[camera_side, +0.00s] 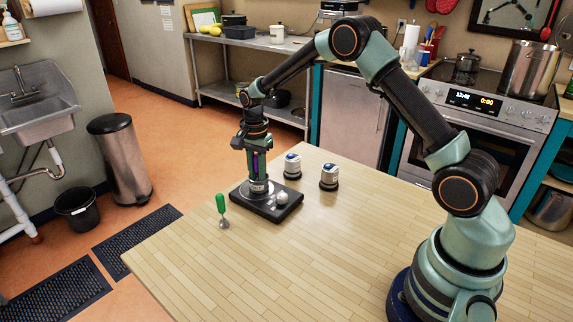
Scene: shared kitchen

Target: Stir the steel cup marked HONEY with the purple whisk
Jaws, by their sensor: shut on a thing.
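My gripper (254,152) points straight down and is shut on the purple whisk (256,164), which stands upright between the fingers. The whisk's lower end is at a small steel cup with a pale label (258,188), directly below my gripper. The whisk's tip is hidden, and I cannot tell how deep it sits in the cup. The cup stands on the left part of a black tray (266,207). Two more steel cups with pale labels and dark bases (292,166) (329,178) stand behind and to the right. The lettering is too small to read.
A small whitish object (282,198) sits on the tray, right of the cup. A utensil with a green handle (221,205) is on the wooden table (290,265) left of the tray. The table's front is clear. The stove (480,125) stands beyond the table.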

